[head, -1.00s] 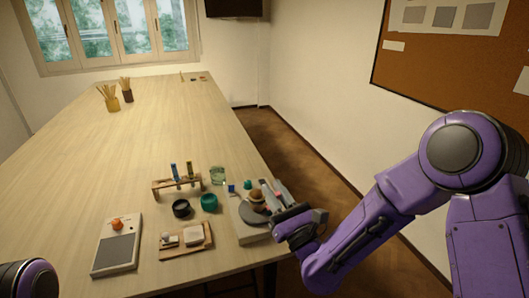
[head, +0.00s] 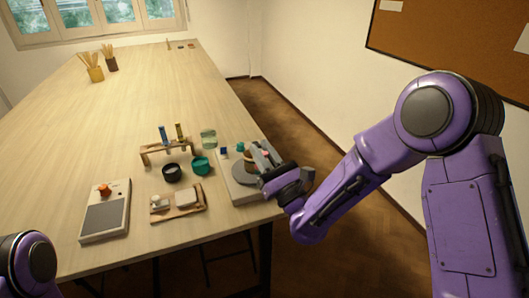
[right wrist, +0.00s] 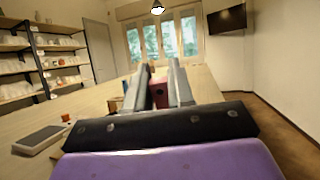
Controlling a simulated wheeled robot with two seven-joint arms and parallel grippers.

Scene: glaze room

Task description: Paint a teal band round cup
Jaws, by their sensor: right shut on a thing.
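A small brownish cup (head: 248,163) stands on the grey round plate (head: 241,176) of a pale box (head: 249,194) at the table's right edge. My right gripper (head: 262,154) is at the cup's right and partly covers it; whether it touches the cup I cannot tell. Its jaws are shut on a small red thing (right wrist: 158,90), seen between the fingers in the right wrist view. A teal pot (head: 201,166) and a black pot (head: 171,173) stand left of the box. Two tools, one blue (head: 163,134) and one yellowish, stand in a wooden rack (head: 167,150). My left gripper is out of view.
A glass jar (head: 208,139) stands behind the teal pot. Small blue (head: 224,150) and teal (head: 241,147) pieces sit at the box's back. A wooden tray (head: 163,214) with pale blocks and a grey pad device (head: 104,218) are in front. The table behind is largely clear.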

